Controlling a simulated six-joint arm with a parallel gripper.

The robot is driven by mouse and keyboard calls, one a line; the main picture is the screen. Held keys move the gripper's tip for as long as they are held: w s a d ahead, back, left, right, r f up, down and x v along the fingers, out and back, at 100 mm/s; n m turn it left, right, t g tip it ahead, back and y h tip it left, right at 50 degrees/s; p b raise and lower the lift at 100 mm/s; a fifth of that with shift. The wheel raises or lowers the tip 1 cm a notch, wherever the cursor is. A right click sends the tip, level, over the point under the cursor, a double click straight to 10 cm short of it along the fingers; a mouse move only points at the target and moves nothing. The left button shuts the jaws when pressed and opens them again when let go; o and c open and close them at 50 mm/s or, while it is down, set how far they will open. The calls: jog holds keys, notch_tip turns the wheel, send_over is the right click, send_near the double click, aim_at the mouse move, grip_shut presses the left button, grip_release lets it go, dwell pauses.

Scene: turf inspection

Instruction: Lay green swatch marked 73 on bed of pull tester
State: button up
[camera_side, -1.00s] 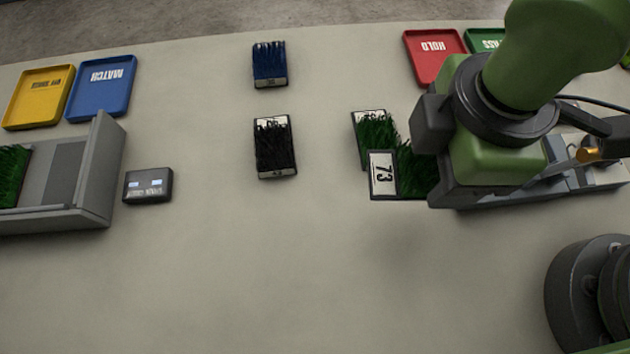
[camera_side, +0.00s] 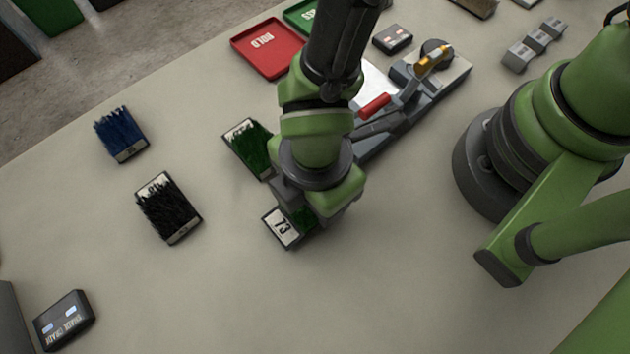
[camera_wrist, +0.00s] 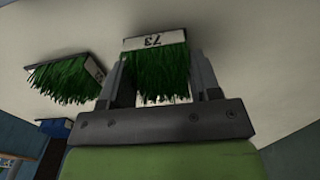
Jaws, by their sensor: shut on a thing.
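The green swatch marked 73 (camera_side: 283,228) has a pale label with black digits and green tufts. It also shows in the wrist view (camera_wrist: 158,72). My gripper (camera_side: 303,208) is shut on it, with one finger on each side of the tufts in the wrist view (camera_wrist: 160,80). It appears held above the table; the exact height is unclear. The pull tester (camera_side: 432,88) stands up and right of my gripper, with a red-handled lever and a yellow part. My arm hides part of it, including some of its bed.
Another green swatch (camera_side: 246,148) lies just up and left of my gripper. Black (camera_side: 168,208) and blue (camera_side: 121,134) swatches lie farther left. Red HOLD (camera_side: 268,48) and green (camera_side: 303,17) trays stand behind. A small display (camera_side: 65,320) is lower left. The front table is clear.

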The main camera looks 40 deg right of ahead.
jog(key=shift+f, duration=0.55)
jog(key=o, duration=1)
jog(key=shift+f, duration=0.1)
jog(key=shift+c, duration=0.2)
